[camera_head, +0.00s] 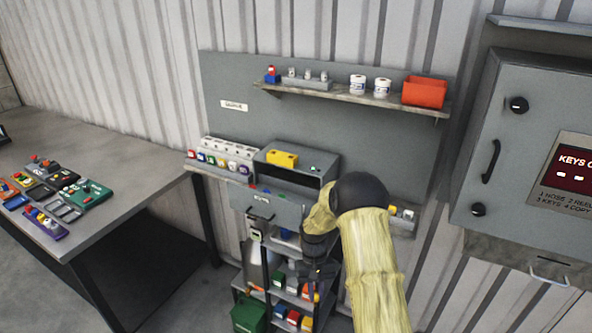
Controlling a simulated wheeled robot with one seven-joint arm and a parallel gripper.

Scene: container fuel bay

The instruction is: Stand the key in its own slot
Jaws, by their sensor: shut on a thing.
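My gripper (318,272) is dark and hangs below my yellow-sleeved forearm, in front of the shelving under the wall panel. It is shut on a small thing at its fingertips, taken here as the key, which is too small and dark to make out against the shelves. I cannot tell which slot is the key's own. My arm hides part of the lower ledge.
A workbench (120,195) with several coloured trays stands at left. A wall shelf (350,95) holds white tubs and a red bin (425,91). A green bin (249,315) stands below.

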